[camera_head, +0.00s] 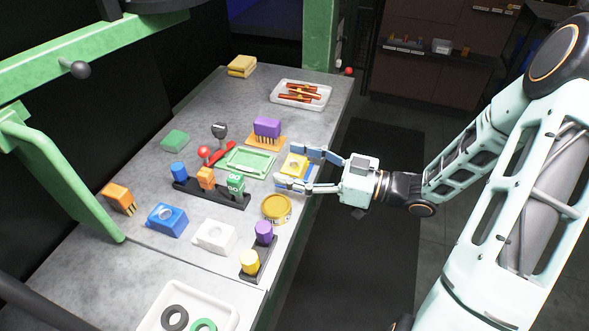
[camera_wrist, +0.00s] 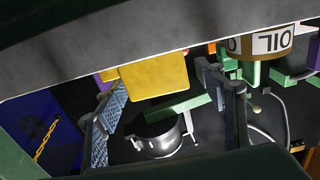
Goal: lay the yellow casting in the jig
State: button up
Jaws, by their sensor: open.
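The yellow casting (camera_head: 294,163), a block with a round boss on top, is at the right edge of the grey bench. My gripper (camera_head: 289,165) is open, its two fingers on either side of the casting. In the wrist view the casting (camera_wrist: 155,78) shows between the spread fingers, and I cannot tell whether either finger touches it. A green rectangular frame (camera_head: 233,167) lies just left of the casting; it may be the jig, but I cannot be sure. The casting is outside this frame. What lies directly under the casting is partly hidden by the fingers.
A yellow tin (camera_head: 277,209) stands close in front of my gripper. A purple connector block (camera_head: 267,126) is behind. A dark rack (camera_head: 211,193) holds coloured pieces to the left. A blue casting (camera_head: 166,219) and a white casting (camera_head: 214,236) lie nearer. A white tray (camera_head: 327,97) is far back.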

jog(key=c, duration=1.4)
jog(key=shift+c, duration=0.3)
jog(key=shift+r, duration=0.15)
jog(key=shift+r, duration=0.25)
notch_tip(320, 180, up, 2)
jog(key=shift+r+p, duration=0.2)
jog(key=shift+p, duration=0.3)
jog(key=s+d+r+p, duration=0.3)
jog(key=s+r, duration=0.2)
jog(key=s, duration=0.1)
jog(key=s+d+r+p, duration=0.3)
jog(key=s+r+p, duration=0.1)
jog(key=s+r, duration=0.1)
jog(key=shift+s, duration=0.85)
